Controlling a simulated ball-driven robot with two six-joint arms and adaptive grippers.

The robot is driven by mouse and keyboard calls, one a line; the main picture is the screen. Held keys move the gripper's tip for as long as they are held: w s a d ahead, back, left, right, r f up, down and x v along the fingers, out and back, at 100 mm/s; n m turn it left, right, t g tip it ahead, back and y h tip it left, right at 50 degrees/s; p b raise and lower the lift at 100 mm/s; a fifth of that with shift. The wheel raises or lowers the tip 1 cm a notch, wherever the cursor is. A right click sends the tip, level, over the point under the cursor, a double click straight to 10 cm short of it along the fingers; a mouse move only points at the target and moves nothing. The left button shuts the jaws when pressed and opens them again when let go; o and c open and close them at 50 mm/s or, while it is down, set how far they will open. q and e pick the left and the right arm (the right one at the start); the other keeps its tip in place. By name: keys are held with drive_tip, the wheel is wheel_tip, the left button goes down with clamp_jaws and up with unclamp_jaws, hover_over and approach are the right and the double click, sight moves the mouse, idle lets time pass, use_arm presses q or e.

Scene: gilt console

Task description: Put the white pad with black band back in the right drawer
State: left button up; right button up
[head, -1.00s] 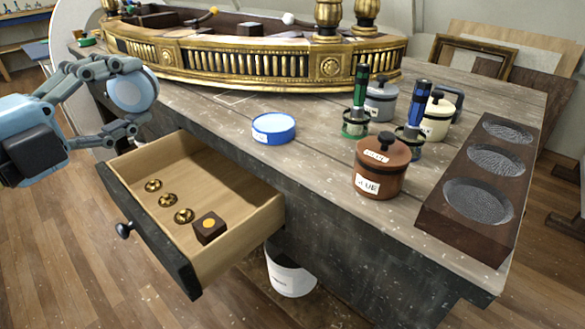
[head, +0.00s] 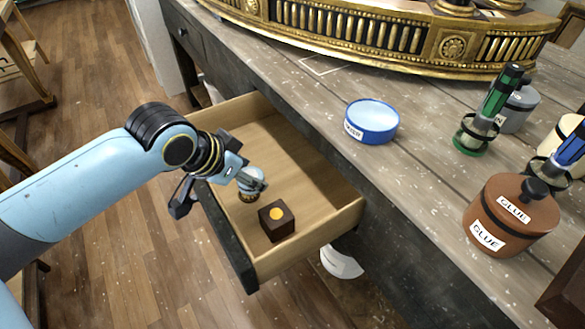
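The open wooden drawer (head: 318,222) projects from the front of the grey bench. My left gripper (head: 222,197) reaches over it from the left, its dark fingers spread apart. A small pale piece with a dark band, apparently the white pad (head: 249,176), shows inside the drawer beside the right-hand finger. The finger partly covers it, and I cannot tell whether they touch. A bit of gold shows just below it. A dark brown cube (head: 277,221) with a yellow-orange spot sits in the drawer's near corner. My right gripper is out of view.
A blue tin (head: 372,122) stands on the bench above the drawer. The brown glue pot (head: 508,216), green-handled tool (head: 490,115) and blue-handled tool (head: 563,155) stand to the right. A gilt console (head: 400,40) lies along the back. A white bucket (head: 341,262) is below.

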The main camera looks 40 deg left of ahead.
use_arm(q)
drive_tip(key=shift+a+f+n, duration=0.2)
drive_tip(key=shift+f+n, duration=0.1)
drive_tip(key=shift+f, duration=0.05)
drive_tip(key=w+f, duration=0.1)
drive_tip(key=w, duration=0.2)
drive_tip(key=w+f+b, duration=0.1)
drive_tip(key=w+f, duration=0.1)
drive_tip(key=w, duration=0.1)
drive_tip(key=w+f+b, duration=0.1)
drive_tip(key=w+f, duration=0.1)
drive_tip(key=w, duration=0.1)
drive_tip(key=shift+w+d+f, duration=0.15)
drive_tip(key=shift+w+d, duration=0.1)
drive_tip(key=shift+w, duration=0.05)
drive_tip(key=w+f, duration=0.1)
drive_tip(key=w, duration=0.1)
drive_tip(key=w+f+b, duration=0.1)
drive_tip(key=shift+w+d+f, duration=0.15)
drive_tip(key=shift+w+f, duration=0.2)
drive_tip(key=shift+w, duration=0.05)
drive_tip(key=shift+s, duration=0.1)
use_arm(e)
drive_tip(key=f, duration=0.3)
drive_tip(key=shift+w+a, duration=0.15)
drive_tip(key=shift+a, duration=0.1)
use_arm(q)
drive_tip(key=o, duration=1)
drive_tip(key=shift+r, duration=0.1)
